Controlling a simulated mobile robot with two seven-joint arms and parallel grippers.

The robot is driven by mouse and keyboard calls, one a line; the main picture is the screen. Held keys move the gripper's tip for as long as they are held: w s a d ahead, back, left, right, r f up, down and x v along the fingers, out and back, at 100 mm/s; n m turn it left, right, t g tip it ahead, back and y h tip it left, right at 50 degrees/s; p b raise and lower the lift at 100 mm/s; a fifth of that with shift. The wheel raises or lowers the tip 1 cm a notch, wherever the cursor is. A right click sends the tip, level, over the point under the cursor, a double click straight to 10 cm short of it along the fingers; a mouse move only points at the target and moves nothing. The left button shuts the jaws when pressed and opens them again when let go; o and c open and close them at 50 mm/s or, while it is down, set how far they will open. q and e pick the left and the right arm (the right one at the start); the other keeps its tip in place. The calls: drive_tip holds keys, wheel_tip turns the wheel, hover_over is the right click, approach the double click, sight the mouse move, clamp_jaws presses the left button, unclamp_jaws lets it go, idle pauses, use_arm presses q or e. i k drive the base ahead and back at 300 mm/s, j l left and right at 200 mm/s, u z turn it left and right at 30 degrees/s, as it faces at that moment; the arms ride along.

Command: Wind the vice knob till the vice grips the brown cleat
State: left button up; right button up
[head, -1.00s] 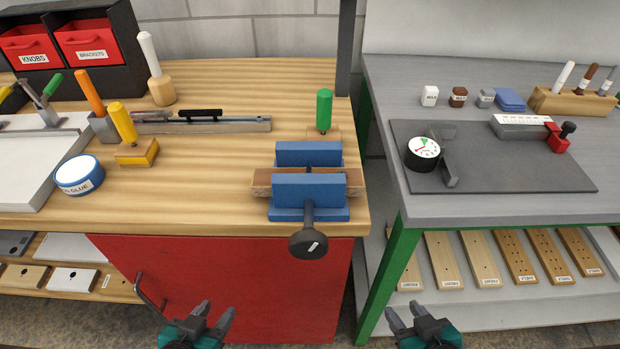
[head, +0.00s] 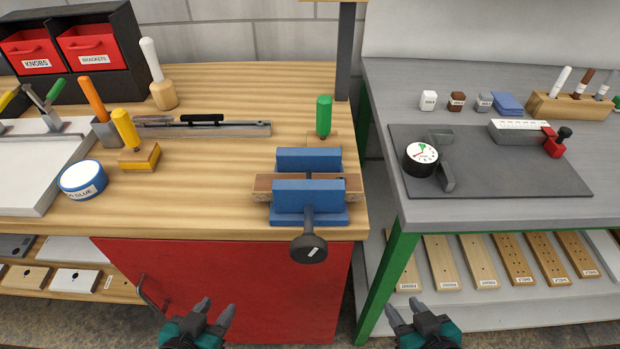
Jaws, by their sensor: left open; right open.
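The blue vice (head: 308,218) stands at the front right corner of the wooden bench. Its dark round knob (head: 309,249) with a white mark sticks out past the bench's front edge. The brown cleat (head: 262,184) lies between the two blue jaws, its ends showing on both sides. I cannot tell whether both jaws touch it. My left gripper (head: 217,311) is open and empty, low in front of the red cabinet and left of the knob. My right gripper (head: 405,313) is open and empty, low and right of the knob, in front of the grey bench.
A green-handled tool (head: 323,117) stands just behind the vice. A yellow-handled tool (head: 129,139) and a glue tub (head: 83,180) are further left. The space before the knob is clear.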

sight(308, 249)
drive_tip(key=j+z, duration=0.4)
drive_tip(key=k+j+z, duration=0.1)
drive_tip(key=j+z, duration=0.3)
drive_tip(key=k+j+z, duration=0.15)
drive_tip(key=j+z, duration=0.25)
drive_tip(key=j, duration=0.05)
